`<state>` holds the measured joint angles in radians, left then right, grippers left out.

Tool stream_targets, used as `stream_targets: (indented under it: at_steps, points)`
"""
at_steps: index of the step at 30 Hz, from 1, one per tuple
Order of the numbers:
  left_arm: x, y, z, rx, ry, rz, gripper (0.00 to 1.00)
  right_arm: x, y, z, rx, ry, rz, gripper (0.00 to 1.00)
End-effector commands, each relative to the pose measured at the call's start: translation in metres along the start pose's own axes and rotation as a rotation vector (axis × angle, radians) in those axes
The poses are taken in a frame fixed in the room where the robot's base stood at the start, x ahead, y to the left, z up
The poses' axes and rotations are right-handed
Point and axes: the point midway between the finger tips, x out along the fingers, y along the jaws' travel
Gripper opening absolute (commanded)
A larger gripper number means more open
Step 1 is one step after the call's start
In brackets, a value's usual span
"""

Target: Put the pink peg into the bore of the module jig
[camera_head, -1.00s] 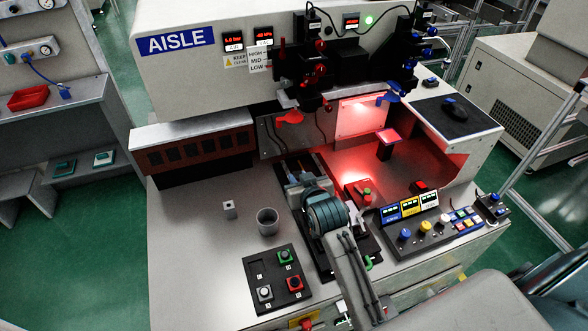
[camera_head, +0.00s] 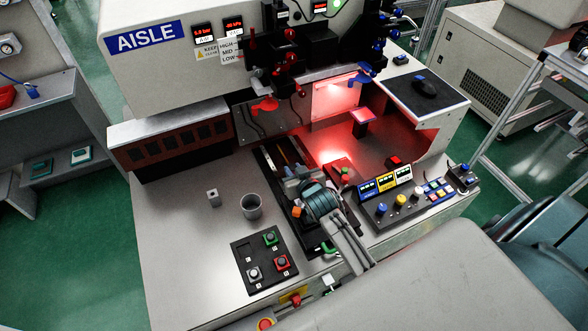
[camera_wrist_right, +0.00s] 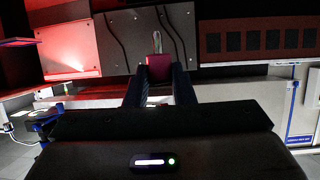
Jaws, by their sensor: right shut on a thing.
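My right gripper (camera_head: 291,184) is low over the dark track in the middle of the bench. In the right wrist view its two fingers (camera_wrist_right: 160,80) are shut on the pink peg (camera_wrist_right: 158,67), which shows as a pink block between the fingertips. The peg is hidden by the gripper in the head view. A small pale block (camera_head: 213,198) with a dark hole stands on the bench left of the gripper, apart from it. I cannot tell whether it is the module jig, and no bore is clear elsewhere. My left gripper is not in view.
A grey cup (camera_head: 251,207) stands between the block and the track. A button panel (camera_head: 265,262) lies in front of it. A control box (camera_head: 403,205) is at the right. The machine's overhanging head (camera_head: 290,65) rises behind. The bench's left side is clear.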

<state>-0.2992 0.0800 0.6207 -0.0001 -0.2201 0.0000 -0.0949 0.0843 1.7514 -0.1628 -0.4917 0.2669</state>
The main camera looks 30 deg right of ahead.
Motion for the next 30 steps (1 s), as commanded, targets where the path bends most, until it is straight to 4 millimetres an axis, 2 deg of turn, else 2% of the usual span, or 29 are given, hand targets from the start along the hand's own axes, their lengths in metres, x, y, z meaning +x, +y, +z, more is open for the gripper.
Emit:
stream_targets:
  at_steps: [18,30]
  points:
    - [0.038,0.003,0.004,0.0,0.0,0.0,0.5,0.021,0.0,0.051,0.0,-0.002,0.0,0.01]
    - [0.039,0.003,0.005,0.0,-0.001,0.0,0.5,0.022,0.0,0.053,0.0,-0.001,0.0,0.01]
